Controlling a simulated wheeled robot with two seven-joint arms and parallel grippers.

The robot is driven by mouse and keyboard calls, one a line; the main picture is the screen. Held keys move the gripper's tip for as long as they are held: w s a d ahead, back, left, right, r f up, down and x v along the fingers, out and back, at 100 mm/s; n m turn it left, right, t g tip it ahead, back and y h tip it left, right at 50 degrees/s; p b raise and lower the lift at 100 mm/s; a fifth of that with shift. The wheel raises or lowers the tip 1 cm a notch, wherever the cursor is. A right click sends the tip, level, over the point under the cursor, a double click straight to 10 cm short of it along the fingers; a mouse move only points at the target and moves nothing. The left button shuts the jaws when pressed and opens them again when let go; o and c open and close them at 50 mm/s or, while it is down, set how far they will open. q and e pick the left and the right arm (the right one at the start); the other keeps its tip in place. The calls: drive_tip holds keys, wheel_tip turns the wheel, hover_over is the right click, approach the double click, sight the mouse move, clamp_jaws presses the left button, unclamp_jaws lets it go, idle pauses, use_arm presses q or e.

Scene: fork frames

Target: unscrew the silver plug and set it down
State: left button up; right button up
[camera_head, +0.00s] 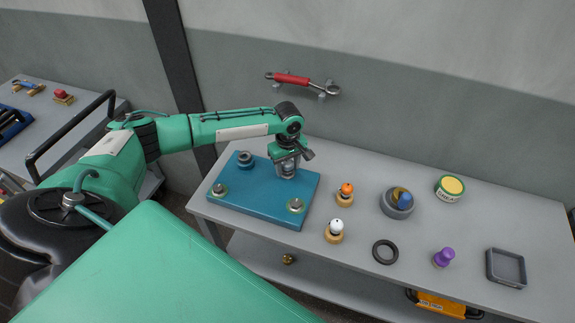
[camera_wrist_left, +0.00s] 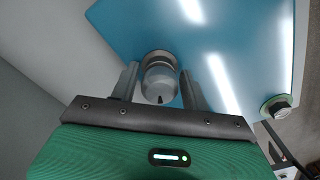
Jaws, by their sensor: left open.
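The silver plug (camera_wrist_left: 158,82) stands on the blue plate (camera_wrist_left: 245,60) in the left wrist view, on a round metal seat. My left gripper (camera_wrist_left: 160,92) is open, with one finger on each side of the plug. Whether either finger touches it I cannot tell. In the head view my left gripper (camera_head: 287,170) is over the back right part of the blue plate (camera_head: 253,206), and the plug there is largely hidden by it. My right gripper is not in view.
The plate also bears a grey round fitting (camera_head: 245,159) and corner fittings (camera_head: 295,206). To the right on the grey table stand an orange-topped piece (camera_head: 347,188), a white-topped piece (camera_head: 336,226), a black ring (camera_head: 375,253), a purple knob (camera_head: 444,256) and a dark square tray (camera_head: 490,267).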

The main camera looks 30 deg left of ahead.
use_arm(q)
drive_tip(key=m, duration=0.9)
drive_tip(key=shift+m, duration=0.4)
drive_tip(key=c, duration=0.6)
drive_tip(key=shift+o, duration=0.2)
drive_tip(key=n, duration=0.5)
drive_tip(key=shift+f+n, duration=0.15)
drive_tip(key=shift+n, duration=0.15)
drive_tip(key=n, duration=0.6)
drive_tip(key=shift+n, duration=0.3)
drive_tip(key=o, duration=0.6)
drive_tip(key=shift+c, duration=0.2)
